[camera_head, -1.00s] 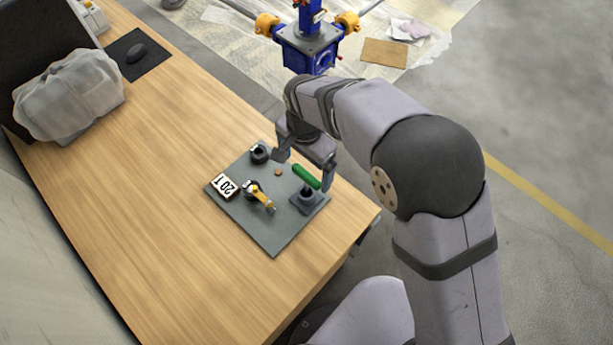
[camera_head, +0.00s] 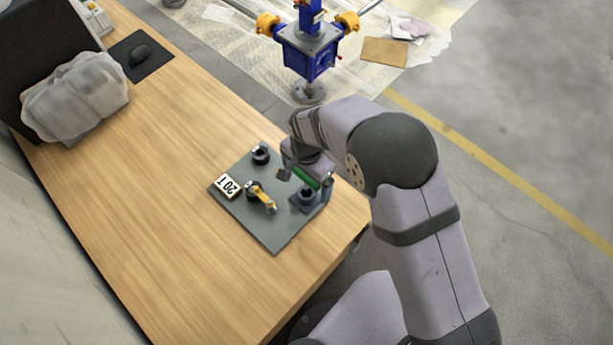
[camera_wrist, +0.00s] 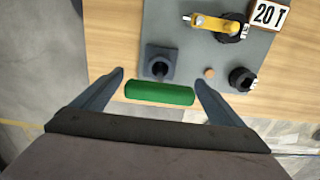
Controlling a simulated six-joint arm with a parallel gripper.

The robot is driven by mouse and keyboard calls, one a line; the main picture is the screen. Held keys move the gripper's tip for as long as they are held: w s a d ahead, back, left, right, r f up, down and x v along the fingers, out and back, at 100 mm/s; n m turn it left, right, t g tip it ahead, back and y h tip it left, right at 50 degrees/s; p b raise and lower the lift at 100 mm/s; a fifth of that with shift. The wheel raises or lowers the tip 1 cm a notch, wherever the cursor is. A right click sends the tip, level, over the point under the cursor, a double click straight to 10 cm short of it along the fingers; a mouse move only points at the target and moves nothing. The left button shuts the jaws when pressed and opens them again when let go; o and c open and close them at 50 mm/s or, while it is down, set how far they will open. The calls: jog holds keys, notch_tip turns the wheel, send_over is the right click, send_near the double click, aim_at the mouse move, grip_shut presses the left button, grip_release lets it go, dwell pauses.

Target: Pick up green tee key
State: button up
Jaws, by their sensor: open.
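The green tee key (camera_head: 305,178) shows as a green bar beside a dark square-based holder (camera_head: 306,196) on the grey board (camera_head: 275,236). In the wrist view the green bar (camera_wrist: 160,93) lies crosswise between the two fingers of my gripper (camera_wrist: 160,80), with the dark holder (camera_wrist: 158,63) just beyond it. My gripper (camera_head: 304,182) is open, with one finger beyond each end of the bar. A gap shows at each end, wider on the left. How far the fingers are above the board is unclear.
A yellow-handled tool (camera_head: 262,197), a black ring-shaped part (camera_head: 260,154) and a "20 T" sign (camera_head: 228,186) share the board. A small copper disc (camera_wrist: 209,72) lies near the right finger in the wrist view. The wooden table (camera_head: 160,200) is clear to the left.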

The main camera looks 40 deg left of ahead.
jog(key=shift+f, duration=0.6)
jog(key=c, duration=1.6)
jog(key=shift+r, duration=0.15)
notch_tip(320, 180, up, 10)
jog(key=b, duration=0.3)
jog(key=shift+s+a+r, duration=0.1)
jog(key=shift+s, duration=0.05)
jog(key=s+a+r+m+p, duration=0.3)
jog(key=s+a+p, duration=0.2)
jog(key=s, duration=0.4)
jog(key=shift+r+m, duration=0.3)
